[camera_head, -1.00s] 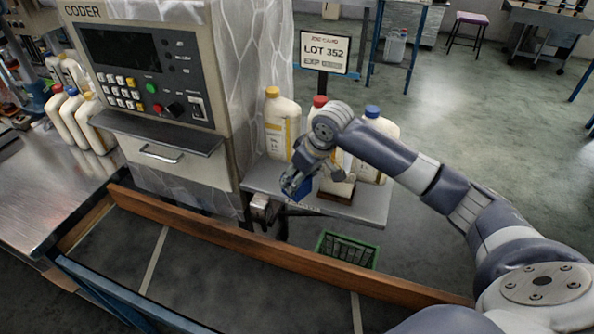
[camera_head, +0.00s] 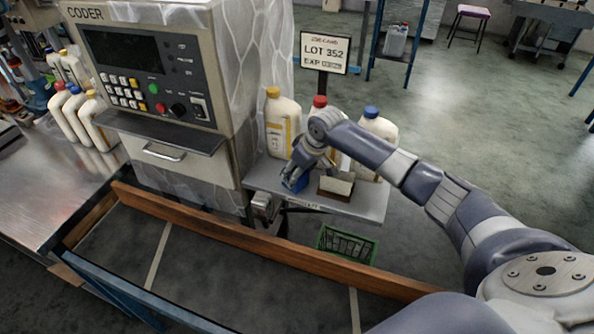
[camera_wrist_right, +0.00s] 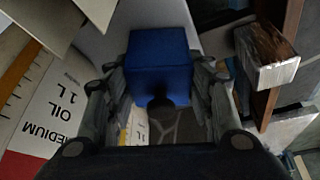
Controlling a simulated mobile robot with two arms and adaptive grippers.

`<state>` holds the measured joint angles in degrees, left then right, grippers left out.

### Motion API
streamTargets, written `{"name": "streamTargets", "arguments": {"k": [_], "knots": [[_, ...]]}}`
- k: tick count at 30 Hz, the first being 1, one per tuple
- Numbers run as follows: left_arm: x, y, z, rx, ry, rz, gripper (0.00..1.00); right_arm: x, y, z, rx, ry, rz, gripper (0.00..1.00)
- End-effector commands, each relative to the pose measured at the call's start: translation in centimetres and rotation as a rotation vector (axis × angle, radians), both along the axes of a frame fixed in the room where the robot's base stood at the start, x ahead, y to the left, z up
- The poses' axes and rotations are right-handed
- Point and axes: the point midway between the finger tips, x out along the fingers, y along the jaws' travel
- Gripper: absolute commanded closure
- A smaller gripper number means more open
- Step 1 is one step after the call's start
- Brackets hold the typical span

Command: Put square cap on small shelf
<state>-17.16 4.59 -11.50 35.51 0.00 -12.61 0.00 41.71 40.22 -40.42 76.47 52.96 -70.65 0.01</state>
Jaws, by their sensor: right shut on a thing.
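The square cap is a blue cube (camera_wrist_right: 160,62) in the right wrist view, between the fingers of my right gripper (camera_wrist_right: 160,85). The gripper is shut on it. In the head view my right gripper (camera_head: 297,177) is low over the left part of the small shelf (camera_head: 362,207), and the blue cap (camera_head: 294,184) shows at its fingertips. The cap is at or very close to the shelf surface; I cannot tell whether it touches. My left gripper is not in view.
Jugs with yellow (camera_head: 281,122), red (camera_head: 320,101) and blue (camera_head: 376,130) caps stand on the shelf. A small brown box with pale cards (camera_head: 336,186) is right of my gripper. The coder machine (camera_head: 150,75) stands left. A green basket (camera_head: 346,244) is below.

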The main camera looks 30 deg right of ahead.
Motion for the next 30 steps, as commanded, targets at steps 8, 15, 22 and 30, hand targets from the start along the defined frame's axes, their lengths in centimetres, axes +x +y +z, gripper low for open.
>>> {"name": "streamTargets", "arguments": {"k": [8, 15, 22, 30], "knots": [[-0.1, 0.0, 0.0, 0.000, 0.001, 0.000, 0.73, 0.0, 0.0, -0.3, -0.001, 0.000, 0.000, 0.31], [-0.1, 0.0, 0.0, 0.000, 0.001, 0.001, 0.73, 0.0, 0.0, -0.3, 0.000, 0.000, -0.001, 0.31], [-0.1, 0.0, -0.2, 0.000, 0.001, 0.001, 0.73, -0.1, -0.1, 0.6, 0.000, -0.003, -0.001, 0.31], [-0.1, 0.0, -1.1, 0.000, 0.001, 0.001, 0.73, -1.9, -0.8, 5.0, -0.002, -0.004, 0.001, 0.31]]}}
